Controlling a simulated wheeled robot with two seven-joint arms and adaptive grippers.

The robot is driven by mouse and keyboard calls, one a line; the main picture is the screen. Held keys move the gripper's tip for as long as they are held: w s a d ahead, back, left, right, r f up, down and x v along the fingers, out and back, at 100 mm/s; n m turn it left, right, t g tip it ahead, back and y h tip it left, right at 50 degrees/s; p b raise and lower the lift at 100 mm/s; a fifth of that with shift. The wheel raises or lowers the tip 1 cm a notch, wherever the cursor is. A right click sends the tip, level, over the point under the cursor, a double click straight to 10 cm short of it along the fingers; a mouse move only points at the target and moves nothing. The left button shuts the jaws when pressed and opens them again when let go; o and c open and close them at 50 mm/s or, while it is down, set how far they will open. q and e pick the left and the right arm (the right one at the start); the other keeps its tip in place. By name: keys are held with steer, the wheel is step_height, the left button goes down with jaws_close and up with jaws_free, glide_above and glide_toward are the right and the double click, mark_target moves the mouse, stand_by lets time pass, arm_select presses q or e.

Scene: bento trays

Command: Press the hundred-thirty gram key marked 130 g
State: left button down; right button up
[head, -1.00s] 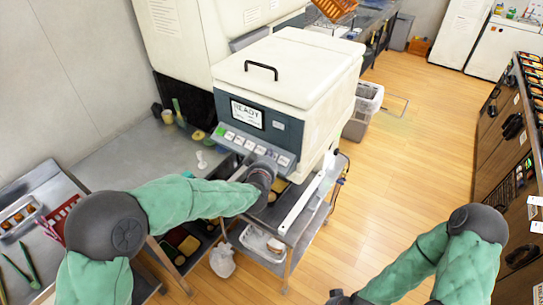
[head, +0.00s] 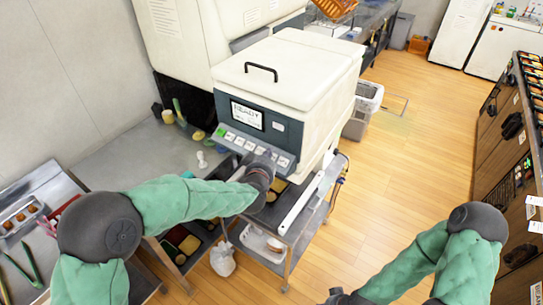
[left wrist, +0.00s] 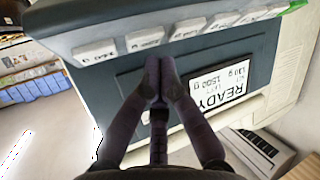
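The white dispenser machine (head: 300,70) has a dark front panel with a slanted row of pale keys (head: 255,150) below a display (head: 246,115) reading READY. In the left wrist view the panel appears upside down. The leftmost key (left wrist: 95,53) there seems to read 360 g; the other labels, such as on the neighbouring key (left wrist: 145,38), are too blurred to tell which is 130 g. My left gripper (left wrist: 159,72) is shut and empty, its fingertips close to the key row. I cannot tell whether they touch. My right gripper (head: 340,298) is mostly cut off at the bottom edge.
A grey counter (head: 150,150) lies left of the machine. A cart shelf (head: 290,235) with a white container stands below it. A grey bin (head: 362,110) is behind right. Wooden cabinets (head: 505,150) line the right side, with open floor between.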

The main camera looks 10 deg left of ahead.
arm_select(q)
steer(key=r+p, duration=0.1)
steer(key=s+r+p, duration=0.1)
steer(key=r, duration=0.1)
steer(key=s+r+p, duration=0.1)
steer(key=shift+s+a+r, duration=0.2)
steer(key=shift+a, duration=0.2)
stand_by(0.7)
